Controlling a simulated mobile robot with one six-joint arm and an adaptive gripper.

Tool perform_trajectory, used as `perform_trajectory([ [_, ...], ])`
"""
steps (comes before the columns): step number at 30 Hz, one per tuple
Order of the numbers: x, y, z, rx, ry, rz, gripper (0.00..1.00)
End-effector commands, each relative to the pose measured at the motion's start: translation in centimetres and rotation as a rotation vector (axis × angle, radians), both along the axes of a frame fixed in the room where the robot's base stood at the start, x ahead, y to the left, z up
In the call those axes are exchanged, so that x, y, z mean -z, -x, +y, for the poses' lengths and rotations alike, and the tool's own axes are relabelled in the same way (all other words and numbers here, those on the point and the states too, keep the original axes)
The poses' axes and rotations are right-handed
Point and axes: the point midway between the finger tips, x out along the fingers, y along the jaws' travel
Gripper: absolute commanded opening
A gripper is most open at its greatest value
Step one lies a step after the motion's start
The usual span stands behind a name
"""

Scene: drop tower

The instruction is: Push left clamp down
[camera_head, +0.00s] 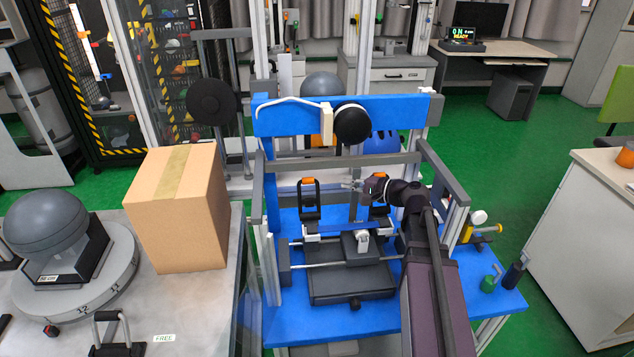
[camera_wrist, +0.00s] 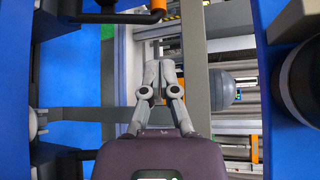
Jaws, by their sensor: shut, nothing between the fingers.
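The left clamp (camera_head: 310,198) is a black upright loop handle with an orange piece at its top, on the blue drop tower frame (camera_head: 290,326). The right clamp (camera_head: 379,208) is similar and mostly hidden behind my arm. My gripper (camera_head: 348,185) is shut and empty. It is at the height of the left clamp's upper part, to its right and apart from it. In the wrist view my gripper's fingertips (camera_wrist: 160,62) are together. A black handle with an orange part (camera_wrist: 120,16) shows at the top there; I cannot tell which clamp it is.
A grey crossbar (camera_head: 340,163) runs behind and above my gripper. A black carriage (camera_head: 350,280) on rods lies below the clamps. A cardboard box (camera_head: 178,210) and a grey dome (camera_head: 45,222) stand on the left table. Free space lies between my gripper and the left clamp.

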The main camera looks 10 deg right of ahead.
Motion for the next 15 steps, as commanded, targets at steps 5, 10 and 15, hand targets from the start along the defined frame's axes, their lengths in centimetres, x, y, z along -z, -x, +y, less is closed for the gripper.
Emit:
perform_trajectory([
  [5, -0.03, 0.03, 0.07, -0.002, 0.002, 0.0, 0.0],
  [10, 0.04, -0.1, 0.26, -0.003, 0.002, 0.0, 0.0],
  [15, 0.25, -0.62, 0.97, -0.005, 0.002, 0.0, 0.0],
])
